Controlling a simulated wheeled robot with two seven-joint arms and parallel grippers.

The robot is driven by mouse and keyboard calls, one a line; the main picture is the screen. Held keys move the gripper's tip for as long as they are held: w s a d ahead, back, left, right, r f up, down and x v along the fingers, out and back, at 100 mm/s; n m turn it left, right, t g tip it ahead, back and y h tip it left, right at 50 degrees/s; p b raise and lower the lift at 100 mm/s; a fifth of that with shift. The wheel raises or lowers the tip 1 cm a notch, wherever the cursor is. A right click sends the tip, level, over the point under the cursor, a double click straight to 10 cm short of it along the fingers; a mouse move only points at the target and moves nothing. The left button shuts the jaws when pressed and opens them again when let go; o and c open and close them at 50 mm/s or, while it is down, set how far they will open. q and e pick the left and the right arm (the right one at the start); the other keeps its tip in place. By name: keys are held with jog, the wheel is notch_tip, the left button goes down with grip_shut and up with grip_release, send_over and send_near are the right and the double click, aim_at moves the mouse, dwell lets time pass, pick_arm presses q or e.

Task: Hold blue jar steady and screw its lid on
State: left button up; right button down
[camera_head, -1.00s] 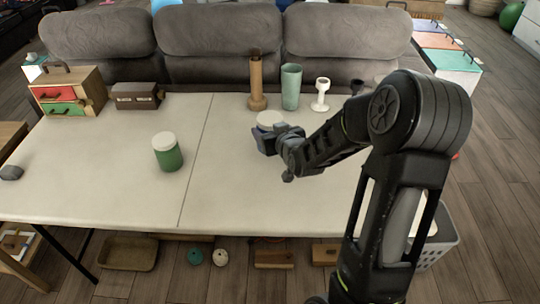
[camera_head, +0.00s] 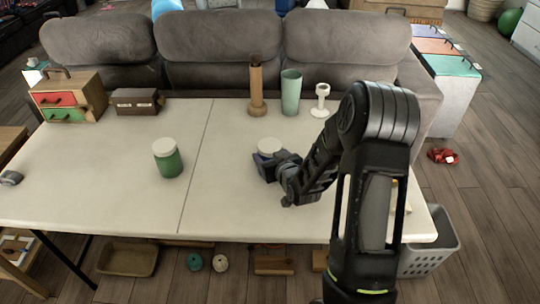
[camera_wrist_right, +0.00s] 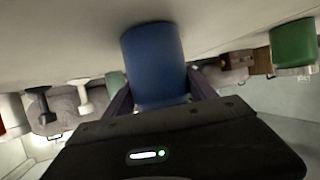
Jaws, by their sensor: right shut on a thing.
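The blue jar (camera_wrist_right: 155,62) stands between the fingers of my right gripper (camera_wrist_right: 160,98), which is shut on its sides. The right wrist view is upside down, with the table at the top. In the head view my right gripper (camera_head: 270,167) reaches in from the right and holds the jar over the right half of the table. A white round lid (camera_head: 269,145) shows at the top of the held jar. I cannot tell whether it is tight, nor whether the jar touches the table. My left gripper is out of view.
A green jar with a white lid (camera_head: 167,158) stands left of the table (camera_head: 110,190) seam. A wooden bottle (camera_head: 256,88), green cup (camera_head: 291,92) and white stand (camera_head: 321,100) line the back edge. A small drawer chest (camera_head: 70,97) and dark box (camera_head: 136,101) stand back left.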

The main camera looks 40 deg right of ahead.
jog(key=shift+f, duration=0.1)
jog(key=shift+c, duration=1.4)
grip_release()
